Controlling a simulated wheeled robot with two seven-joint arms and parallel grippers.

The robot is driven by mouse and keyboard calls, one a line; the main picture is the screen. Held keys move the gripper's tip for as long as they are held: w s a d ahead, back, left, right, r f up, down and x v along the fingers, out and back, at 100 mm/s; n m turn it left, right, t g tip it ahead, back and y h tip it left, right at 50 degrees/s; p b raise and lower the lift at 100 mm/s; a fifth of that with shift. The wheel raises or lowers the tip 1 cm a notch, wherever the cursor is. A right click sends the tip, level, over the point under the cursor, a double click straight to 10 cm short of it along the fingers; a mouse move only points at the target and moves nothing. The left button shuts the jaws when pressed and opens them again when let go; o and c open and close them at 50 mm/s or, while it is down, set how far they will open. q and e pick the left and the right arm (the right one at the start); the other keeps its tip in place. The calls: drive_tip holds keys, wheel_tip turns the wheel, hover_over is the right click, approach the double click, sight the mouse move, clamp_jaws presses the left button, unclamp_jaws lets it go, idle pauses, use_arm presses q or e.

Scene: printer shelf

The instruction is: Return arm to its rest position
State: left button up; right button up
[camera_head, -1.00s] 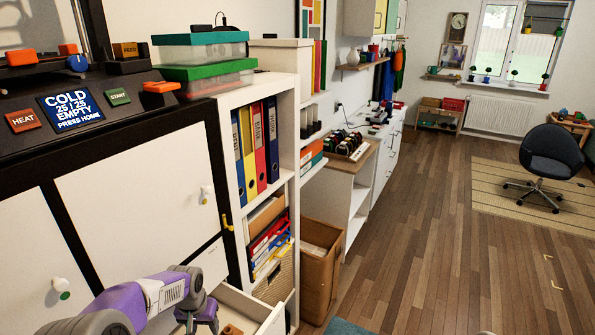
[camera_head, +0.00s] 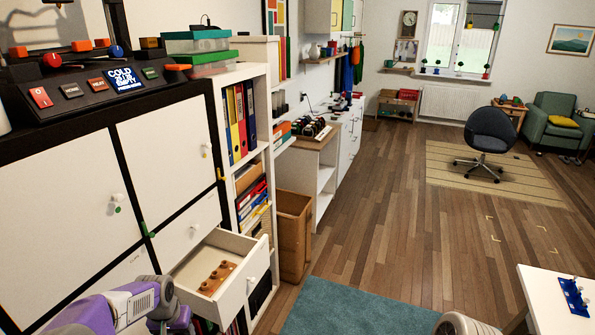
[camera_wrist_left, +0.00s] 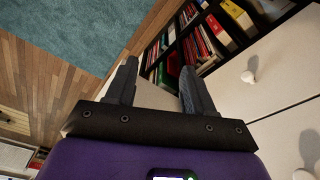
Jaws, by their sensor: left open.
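My left arm (camera_head: 105,308), purple and grey, comes in at the lower left of the head view. My left gripper (camera_head: 172,322) is low in front of the cabinet, left of the open drawer and partly cut off by the frame's bottom edge. In the left wrist view the two dark fingers of the left gripper (camera_wrist_left: 158,80) are spread apart with nothing held between them. A pale surface and a dark shelf of books show behind the fingers. My right gripper is not in view.
An open white drawer (camera_head: 247,280) holds a wooden block with holes (camera_head: 217,277). White cabinet doors (camera_head: 65,195) with knobs stand at left under a control panel. A cardboard box (camera_head: 294,235), a teal rug (camera_head: 350,308) and a white table (camera_head: 555,300) are nearby. The wooden floor is largely clear.

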use_arm(q)
drive_tip(key=s+d+f+h, duration=0.2)
drive_tip(key=d+f, duration=0.5)
drive_tip(key=f, duration=0.4)
drive_tip(key=s+d+f+h, duration=0.1)
drive_tip(key=s+d+f, duration=0.5)
drive_tip(key=s, duration=0.3)
drive_tip(key=s+d+f+n+g+h, duration=0.1)
drive_tip(key=s+d+f, duration=0.5)
drive_tip(key=s+d, duration=0.2)
drive_tip(key=shift+s+n, duration=0.3)
drive_tip(key=shift+s, duration=0.6)
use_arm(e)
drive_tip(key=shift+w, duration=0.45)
